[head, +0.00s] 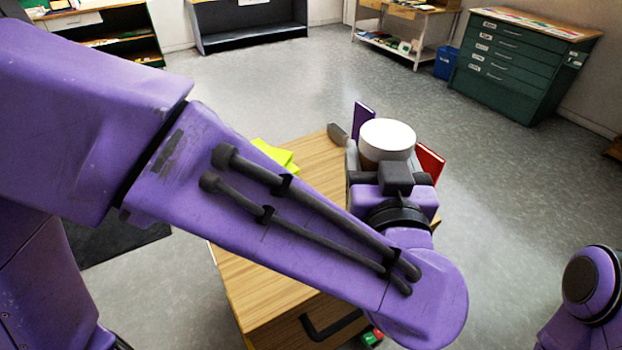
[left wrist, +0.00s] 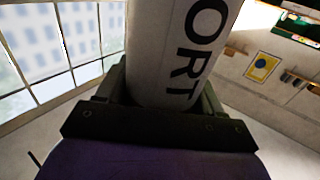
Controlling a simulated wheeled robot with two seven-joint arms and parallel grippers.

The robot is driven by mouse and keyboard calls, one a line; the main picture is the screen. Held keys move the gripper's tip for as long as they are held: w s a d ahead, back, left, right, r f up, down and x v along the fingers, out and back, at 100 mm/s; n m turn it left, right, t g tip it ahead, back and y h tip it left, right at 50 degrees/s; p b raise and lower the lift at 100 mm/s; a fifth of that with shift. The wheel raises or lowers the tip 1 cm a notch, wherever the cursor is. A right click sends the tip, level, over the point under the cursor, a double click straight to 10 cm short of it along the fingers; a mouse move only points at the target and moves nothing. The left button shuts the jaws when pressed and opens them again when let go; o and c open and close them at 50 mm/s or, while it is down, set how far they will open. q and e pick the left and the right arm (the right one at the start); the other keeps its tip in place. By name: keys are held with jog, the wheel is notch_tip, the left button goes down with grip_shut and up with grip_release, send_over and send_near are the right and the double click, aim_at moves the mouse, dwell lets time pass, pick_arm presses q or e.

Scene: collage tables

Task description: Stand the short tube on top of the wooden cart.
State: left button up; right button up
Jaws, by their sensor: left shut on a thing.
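The short tube (head: 388,134) shows a round white end facing up and a brownish side below it in the head view. In the left wrist view the tube (left wrist: 180,45) is pale, with large dark letters "ORT" along it. My left gripper (head: 384,162) is shut on the tube, and its jaws also show on both sides of it in the left wrist view (left wrist: 165,95). The tube is over the far right part of the wooden cart (head: 250,285). Its lower end is hidden, so I cannot tell whether it touches the top. My right gripper is out of view.
Yellow-green pieces (head: 277,155), a purple upright piece (head: 362,118), a grey piece (head: 338,133) and a red piece (head: 430,165) are around the cart's far end. My left arm hides much of the top. A green drawer cabinet (head: 515,65) stands far right; open floor lies between.

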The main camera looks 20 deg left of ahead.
pick_arm(q)
jog(key=w+a+f+p, duration=0.3)
jog(key=w+a+f, duration=0.5)
jog(key=f, duration=0.4)
jog(key=shift+w+a+f+p, duration=0.3)
jog(key=shift+w+a+f, duration=0.1)
jog(key=shift+a, duration=0.15)
jog(key=o, duration=1.4)
jog(key=shift+o, duration=0.2)
jog(key=b+v, duration=0.2)
jog(key=v, duration=1)
jog(key=shift+r+b, duration=0.2)
jog(key=shift+b, duration=0.2)
